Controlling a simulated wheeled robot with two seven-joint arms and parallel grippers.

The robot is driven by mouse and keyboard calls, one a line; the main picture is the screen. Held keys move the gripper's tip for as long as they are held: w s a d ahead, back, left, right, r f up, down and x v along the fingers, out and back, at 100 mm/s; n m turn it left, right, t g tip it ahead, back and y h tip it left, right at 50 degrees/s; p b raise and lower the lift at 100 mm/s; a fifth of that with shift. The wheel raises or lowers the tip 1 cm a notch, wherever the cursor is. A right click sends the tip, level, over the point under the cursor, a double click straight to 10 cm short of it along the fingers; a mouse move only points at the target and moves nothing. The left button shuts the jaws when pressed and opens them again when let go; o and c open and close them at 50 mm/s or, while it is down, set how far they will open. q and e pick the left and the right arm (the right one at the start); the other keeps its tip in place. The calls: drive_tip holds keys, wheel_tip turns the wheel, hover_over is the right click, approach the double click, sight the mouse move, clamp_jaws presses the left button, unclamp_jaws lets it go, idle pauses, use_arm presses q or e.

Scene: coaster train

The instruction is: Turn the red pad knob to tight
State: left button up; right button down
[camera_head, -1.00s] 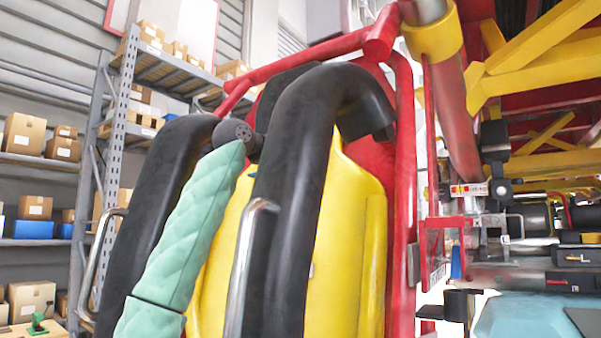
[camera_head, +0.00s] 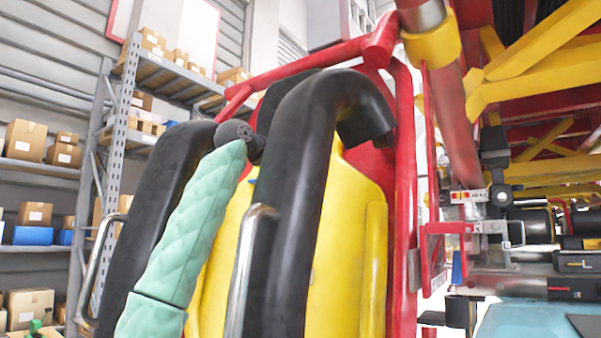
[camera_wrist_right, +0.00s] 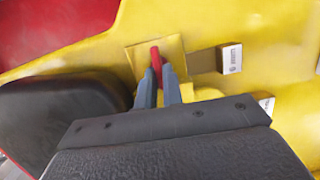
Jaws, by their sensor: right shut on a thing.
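In the right wrist view the red pad knob (camera_wrist_right: 155,57) stands on a square yellow plate (camera_wrist_right: 174,48) on the yellow seat shell. My right gripper (camera_wrist_right: 157,75) is shut on the knob, with its two grey-blue fingers on either side of it. The lower part of the knob is hidden between the fingers. A tag with small lettering (camera_wrist_right: 231,58) is to the right of the plate, and a second pale tag (camera_wrist_right: 267,104) is lower right. I cannot read either. The head view shows neither the knob nor either gripper.
In the head view a yellow seat (camera_head: 355,230) stands behind thick black shoulder restraints (camera_head: 300,200) with a metal handle (camera_head: 245,265). Red tube framing (camera_head: 404,200) runs along its right. A black pad (camera_wrist_right: 65,115) lies close left of my right gripper.

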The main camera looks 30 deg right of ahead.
drive_tip(key=c, duration=1.5)
unclamp_jaws()
drive_tip(key=shift+c, duration=0.2)
use_arm(q)
drive_tip(key=shift+w, duration=0.1)
